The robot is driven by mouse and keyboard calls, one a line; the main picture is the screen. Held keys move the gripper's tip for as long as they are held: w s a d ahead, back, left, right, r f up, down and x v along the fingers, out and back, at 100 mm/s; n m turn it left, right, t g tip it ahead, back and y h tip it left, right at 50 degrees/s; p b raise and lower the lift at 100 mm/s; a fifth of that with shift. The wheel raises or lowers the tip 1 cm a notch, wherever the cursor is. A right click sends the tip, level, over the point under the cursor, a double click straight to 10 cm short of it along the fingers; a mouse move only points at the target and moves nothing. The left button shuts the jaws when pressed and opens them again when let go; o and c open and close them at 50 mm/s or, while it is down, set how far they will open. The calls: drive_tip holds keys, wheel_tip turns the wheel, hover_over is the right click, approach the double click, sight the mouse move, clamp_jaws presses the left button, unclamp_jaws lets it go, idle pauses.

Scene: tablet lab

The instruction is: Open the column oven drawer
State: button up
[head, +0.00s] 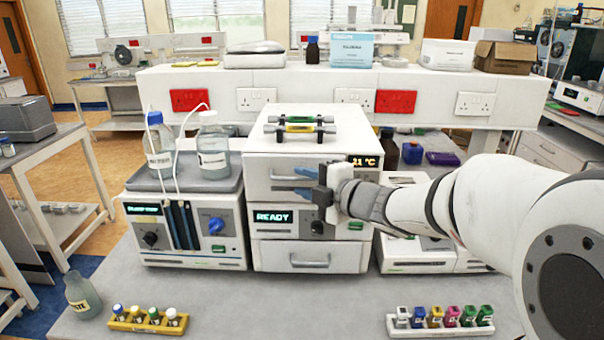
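The column oven (268,165) is the upper unit of the white instrument stack in the middle of the bench. It has a 21 °C display at its upper right. Its drawer front appears shut, with a pale handle (284,177) partly hidden by my gripper. My gripper (299,182) is in front of the drawer, reaching in from the right. Its two blue-tipped fingers are apart, one above the other, at about handle height. I see nothing held between them. I cannot tell whether they touch the handle.
Below are a READY module (285,228) and a lower drawer (310,258). A pump unit with bottles (213,145) stands close on the left. Vial racks (146,322) (440,329) and a waste bottle (82,296) are at the front. The bench middle is clear.

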drive_tip(key=shift+x, duration=1.05)
drive_tip(key=shift+c, duration=0.2)
clamp_jaws()
